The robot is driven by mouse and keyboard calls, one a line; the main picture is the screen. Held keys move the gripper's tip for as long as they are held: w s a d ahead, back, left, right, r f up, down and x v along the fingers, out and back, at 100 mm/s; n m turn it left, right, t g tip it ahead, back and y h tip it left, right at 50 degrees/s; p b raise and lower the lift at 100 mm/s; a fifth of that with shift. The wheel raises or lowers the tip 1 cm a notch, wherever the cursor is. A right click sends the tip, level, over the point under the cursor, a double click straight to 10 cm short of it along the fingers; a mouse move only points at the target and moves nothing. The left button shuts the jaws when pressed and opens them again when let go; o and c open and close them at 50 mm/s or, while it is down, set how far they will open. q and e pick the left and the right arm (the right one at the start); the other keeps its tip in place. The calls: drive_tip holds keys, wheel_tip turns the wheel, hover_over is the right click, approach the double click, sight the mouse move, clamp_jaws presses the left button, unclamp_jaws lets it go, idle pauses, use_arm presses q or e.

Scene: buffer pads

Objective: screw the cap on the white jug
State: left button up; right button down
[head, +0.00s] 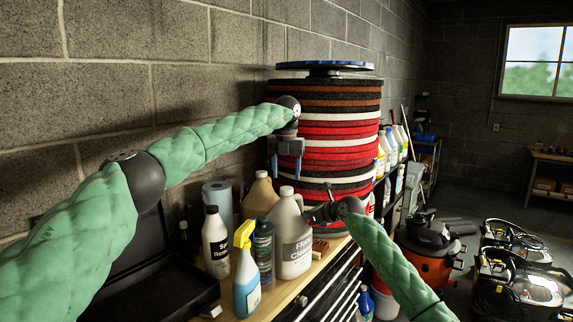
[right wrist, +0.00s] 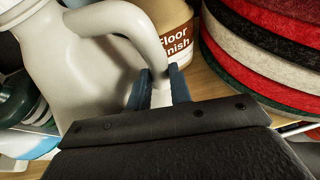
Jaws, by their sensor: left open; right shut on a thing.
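The white jug (head: 292,248) stands upright on the wooden bench top (head: 270,300), with a printed label on its front. Its top (head: 286,191) is pale; I cannot tell whether this is a cap or the bare neck. My right gripper (head: 319,213) is at the jug's right side. In the right wrist view its blue fingers (right wrist: 164,88) are shut around the handle of the jug (right wrist: 85,60). My left gripper (head: 286,166) is open, fingers pointing down, above the jug top and apart from it. I see no separate cap between its fingers.
A tan floor finish jug (head: 260,197), a white bottle (head: 216,245), a blue spray bottle (head: 246,275) and a dark green bottle (head: 263,250) crowd the left side. A tall stack of round pads (head: 340,130) stands close behind. An open black case (head: 150,285) lies left.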

sight(286, 188)
use_arm(q)
wheel_tip(286, 188, down, 5)
idle(0.3)
drive_tip(key=c, duration=1)
drive_tip(key=o, duration=1.1)
drive_tip(key=shift+o, duration=0.2)
wheel_tip(286, 188, up, 12)
